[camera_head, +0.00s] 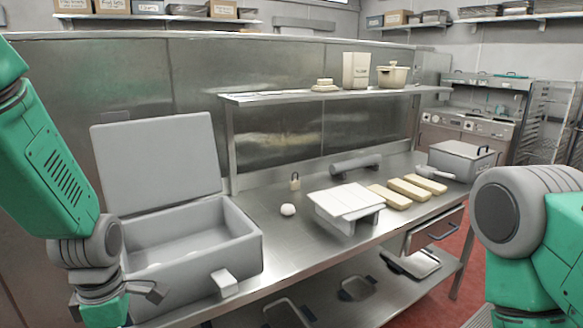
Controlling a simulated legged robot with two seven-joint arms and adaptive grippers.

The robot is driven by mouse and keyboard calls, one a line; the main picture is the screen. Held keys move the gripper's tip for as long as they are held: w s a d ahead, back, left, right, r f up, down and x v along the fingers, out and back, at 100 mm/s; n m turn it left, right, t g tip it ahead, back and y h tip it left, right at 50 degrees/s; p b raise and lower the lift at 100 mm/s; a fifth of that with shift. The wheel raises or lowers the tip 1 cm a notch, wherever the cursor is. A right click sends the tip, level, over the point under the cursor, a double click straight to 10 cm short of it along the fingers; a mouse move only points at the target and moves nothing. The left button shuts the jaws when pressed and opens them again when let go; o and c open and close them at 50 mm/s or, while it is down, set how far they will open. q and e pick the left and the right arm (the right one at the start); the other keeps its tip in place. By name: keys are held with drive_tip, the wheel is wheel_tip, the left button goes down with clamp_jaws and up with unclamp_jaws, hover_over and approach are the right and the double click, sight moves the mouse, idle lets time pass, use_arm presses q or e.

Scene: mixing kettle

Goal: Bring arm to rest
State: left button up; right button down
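My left arm comes in from the left and hangs down in front of the kettle's left side. My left gripper (148,292) is low at the lower left, close to the kettle's front; its fingers are small and partly hidden, so its opening is unclear. The grey box-shaped mixing kettle (243,246) stands at the left with its lid (158,160) raised upright. Its inside looks light, and a small block-like part sticks out at its front right. My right arm shows as a large grey joint and green links at the right edge; its gripper is out of view.
A steel counter (285,255) holds a white ball (288,210), a small padlock-shaped object (295,182), a stand with white slabs (345,200), several yellowish blocks (409,190), a grey roller (356,164) and a lidded box (462,160). A raised shelf (290,98) carries a pot.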

use_arm(q)
drive_tip(key=s+f+m+b, duration=0.3)
drive_tip(key=s+f+m, duration=0.4)
drive_tip(key=f, duration=0.3)
drive_tip(key=s+f+m+b, duration=0.4)
drive_tip(key=s+f+m, duration=0.3)
drive_tip(key=f, duration=0.4)
drive_tip(key=s+f+m+b, duration=0.3)
drive_tip(key=s+f+m, duration=0.4)
drive_tip(key=f+m, duration=0.2)
drive_tip(key=shift+s+f+t, duration=0.15)
drive_tip(key=shift+f+t, duration=0.25)
drive_tip(key=shift+f, duration=0.55)
